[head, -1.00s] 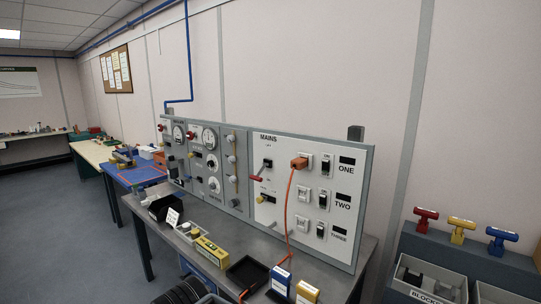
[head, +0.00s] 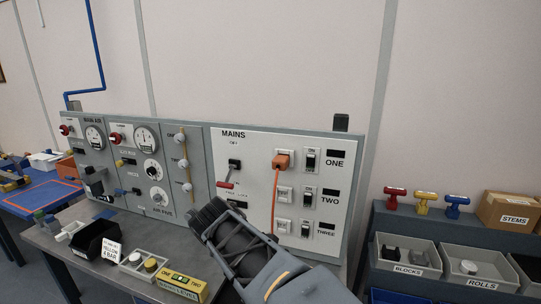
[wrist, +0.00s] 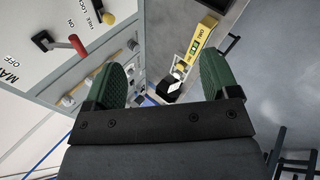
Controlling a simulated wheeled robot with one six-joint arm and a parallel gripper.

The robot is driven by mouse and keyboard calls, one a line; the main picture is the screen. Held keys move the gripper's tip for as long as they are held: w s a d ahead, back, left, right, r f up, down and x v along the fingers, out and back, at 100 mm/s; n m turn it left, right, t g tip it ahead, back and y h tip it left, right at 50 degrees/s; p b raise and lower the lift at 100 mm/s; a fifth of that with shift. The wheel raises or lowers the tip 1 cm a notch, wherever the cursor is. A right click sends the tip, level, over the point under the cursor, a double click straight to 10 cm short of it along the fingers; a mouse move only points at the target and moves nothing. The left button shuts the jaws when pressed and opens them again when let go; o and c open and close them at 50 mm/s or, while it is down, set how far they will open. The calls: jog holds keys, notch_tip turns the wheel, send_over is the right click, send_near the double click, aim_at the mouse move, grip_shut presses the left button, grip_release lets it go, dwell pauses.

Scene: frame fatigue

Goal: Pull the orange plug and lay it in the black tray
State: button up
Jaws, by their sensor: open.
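The orange plug (head: 282,159) sits in the top socket of the MAINS panel, beside the switch labelled ONE. Its orange cable (head: 275,205) hangs down and passes behind my arm. My gripper (head: 208,216) is in front of the panel, lower and to the left of the plug, apart from it. In the wrist view my gripper (wrist: 162,75) is open, with nothing between its green pads. The plug is not in the wrist view.
A black bin (head: 84,251) with a white card and a yellow box (head: 178,283) stand on the grey bench (head: 50,257). A red-handled lever (head: 226,185) sticks out of the panel left of the cable. Grey bins (head: 405,254) stand at the right.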

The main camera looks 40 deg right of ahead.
jog(key=w+d+r+n+h+p, duration=0.1)
jog(key=w+d+r+n+h, duration=0.15)
jog(key=d+r+n, duration=0.45)
jog(key=n+h+p, duration=0.2)
jog(key=n+h, duration=0.2)
jog(key=n, duration=0.3)
send_near(279, 161)
jog(key=x, duration=1.1)
jog(key=shift+w+d+f, duration=0.1)
jog(key=shift+p+x, duration=0.35)
jog(key=shift+x, duration=0.7)
jog(key=shift+c, duration=0.3)
jog(key=c, duration=1)
